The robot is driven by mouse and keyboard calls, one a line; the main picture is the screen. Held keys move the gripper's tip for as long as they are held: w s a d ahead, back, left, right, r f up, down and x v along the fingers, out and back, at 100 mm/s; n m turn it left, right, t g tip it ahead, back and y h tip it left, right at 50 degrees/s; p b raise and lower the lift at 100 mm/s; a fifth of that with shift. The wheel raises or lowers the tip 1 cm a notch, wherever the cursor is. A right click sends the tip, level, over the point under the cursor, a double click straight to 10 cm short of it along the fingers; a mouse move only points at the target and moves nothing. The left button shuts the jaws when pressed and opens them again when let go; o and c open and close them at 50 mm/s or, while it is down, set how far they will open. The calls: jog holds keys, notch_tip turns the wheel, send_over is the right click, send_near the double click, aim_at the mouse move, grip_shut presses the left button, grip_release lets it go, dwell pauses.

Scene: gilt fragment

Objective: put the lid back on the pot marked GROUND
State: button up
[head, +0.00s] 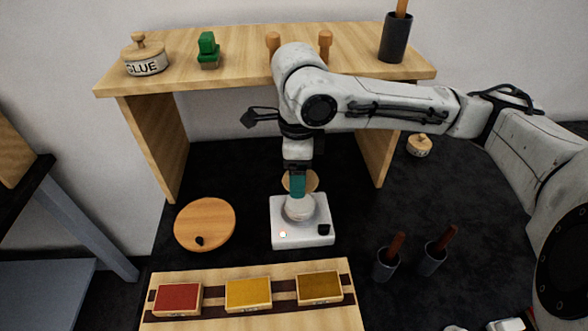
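No label reading GROUND can be made out. A small round pot (419,146) with a wooden knobbed top stands on the dark surface right of the shelf; its marking is too small to read. My gripper (298,190) points down over a white device (286,234), at a pale rounded piece (299,207) on top of it. A teal part shows at the gripper's end; I cannot tell whether it is a finger or something held. A light wooden round thing (312,181) is partly hidden behind the gripper, and I cannot tell if it is a lid.
The wooden shelf (240,60) carries a lidded GLUE pot (146,63), a green-topped block (208,52) and a dark brush cup (394,40). A round board (205,222) lies left. A tray (250,314) holds red and yellow blocks; two dark cups (386,264) stand right.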

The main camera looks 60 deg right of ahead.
aim_at(298, 203)
jog(key=shift+s+f, duration=0.1)
jog(key=shift+f+b, duration=2.6)
jog(key=shift+f, duration=0.55)
jog(key=shift+f+b, duration=0.15)
jog(key=shift+b, duration=0.3)
dwell(0.5)
jog(key=o, duration=1)
jog(key=shift+r, duration=0.2)
jog(key=shift+r+p, duration=2.75)
jog(key=shift+r, duration=0.6)
